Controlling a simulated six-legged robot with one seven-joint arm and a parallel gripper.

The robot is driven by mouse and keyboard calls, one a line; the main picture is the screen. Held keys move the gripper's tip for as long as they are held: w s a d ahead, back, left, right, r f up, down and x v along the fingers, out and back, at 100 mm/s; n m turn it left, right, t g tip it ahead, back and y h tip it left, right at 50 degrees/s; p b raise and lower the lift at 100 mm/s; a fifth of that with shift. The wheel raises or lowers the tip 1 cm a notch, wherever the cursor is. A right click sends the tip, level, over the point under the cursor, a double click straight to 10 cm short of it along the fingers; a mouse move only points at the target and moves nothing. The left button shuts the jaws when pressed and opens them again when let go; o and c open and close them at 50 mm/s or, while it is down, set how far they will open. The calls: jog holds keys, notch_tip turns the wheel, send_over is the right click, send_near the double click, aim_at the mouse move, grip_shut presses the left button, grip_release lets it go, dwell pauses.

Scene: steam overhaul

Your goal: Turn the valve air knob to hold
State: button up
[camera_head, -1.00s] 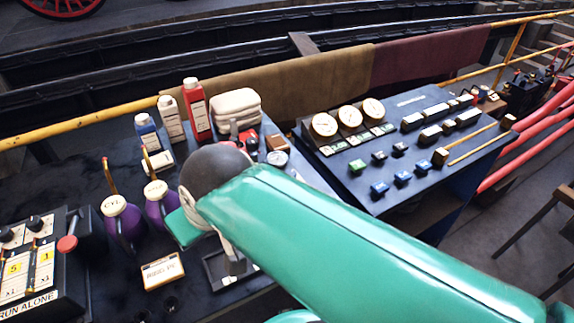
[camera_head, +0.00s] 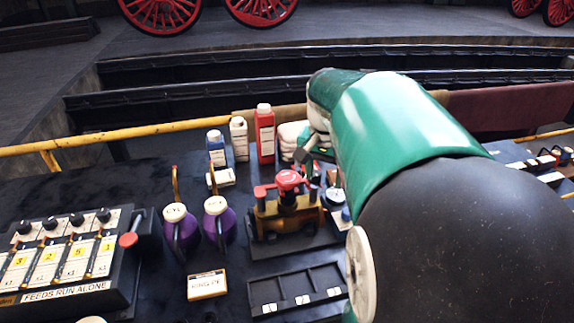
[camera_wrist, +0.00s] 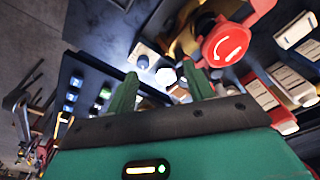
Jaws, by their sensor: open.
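A brass valve (camera_head: 288,215) with a red round knob (camera_head: 289,180) on top stands on the dark bench. In the wrist view the red knob (camera_wrist: 227,42) shows a white curved arrow, up and right of my fingers. Small knobs on pale plates, one of them dark (camera_wrist: 143,55), sit just beyond the fingertips in that view. I cannot read which one is the air knob. My gripper (camera_wrist: 160,84) is open, with two green fingers apart and nothing between them. In the head view my gripper (camera_head: 312,150) is partly hidden by my arm, behind and right of the valve.
A black tray (camera_head: 297,288) lies in front. A lever box (camera_head: 65,260) is at far left. A yellow rail (camera_head: 120,135) runs behind the bench.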

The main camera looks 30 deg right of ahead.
jog(key=d+f+m+y, duration=0.15)
jog(key=d+m, duration=0.25)
jog(key=d, duration=0.6)
jog(key=shift+g, duration=0.4)
jog(key=f, duration=1.4)
jog(key=shift+s+a+f, duration=0.2)
jog(key=shift+s+a, duration=0.05)
jog(key=shift+s, duration=0.15)
jog(key=shift+n, duration=0.3)
jog(key=c, duration=1)
